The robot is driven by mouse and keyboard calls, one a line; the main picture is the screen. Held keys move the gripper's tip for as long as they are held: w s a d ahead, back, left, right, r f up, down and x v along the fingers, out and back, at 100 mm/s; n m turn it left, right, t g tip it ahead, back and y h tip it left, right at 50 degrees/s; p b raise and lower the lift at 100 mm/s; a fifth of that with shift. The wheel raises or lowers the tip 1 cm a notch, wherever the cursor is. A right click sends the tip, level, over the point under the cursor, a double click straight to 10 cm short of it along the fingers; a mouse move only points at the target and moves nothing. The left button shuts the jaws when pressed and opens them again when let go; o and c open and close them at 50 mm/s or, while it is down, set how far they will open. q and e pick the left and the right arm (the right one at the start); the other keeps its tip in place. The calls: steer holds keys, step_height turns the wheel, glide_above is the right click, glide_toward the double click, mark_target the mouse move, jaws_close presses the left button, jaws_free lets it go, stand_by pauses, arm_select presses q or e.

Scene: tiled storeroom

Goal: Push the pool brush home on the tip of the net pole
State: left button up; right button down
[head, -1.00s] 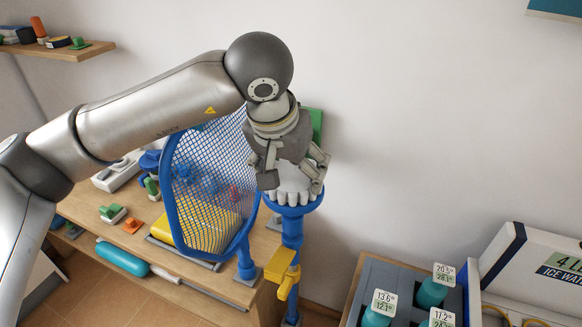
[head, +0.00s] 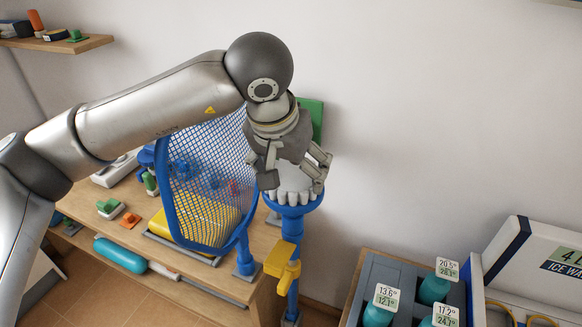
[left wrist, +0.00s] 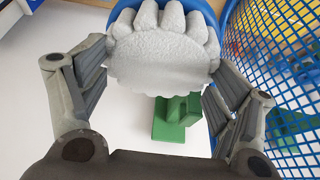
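The pool brush (head: 291,196) has pale grey-white bristle tufts and a blue body below them. It sits upright at the top of the blue net pole (head: 292,228). My left gripper (head: 294,182) is above the brush with one finger on each side of it. The left wrist view shows the white bristles (left wrist: 165,50) between the fingers (left wrist: 160,78), which look closed against their sides. The joint between brush and pole is hidden, so how far the brush sits on the tip cannot be told. My right gripper is not in view.
A yellow clamp (head: 283,265) is around the pole. A blue net (head: 205,185) stands close on the left, over a wooden bench (head: 110,240). A green block (head: 313,118) is on the wall behind. A grey crate (head: 370,277) with teal bottles stands at the lower right.

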arm_select(q)
steer(key=shift+o, duration=0.9)
steer(key=v, duration=1.2)
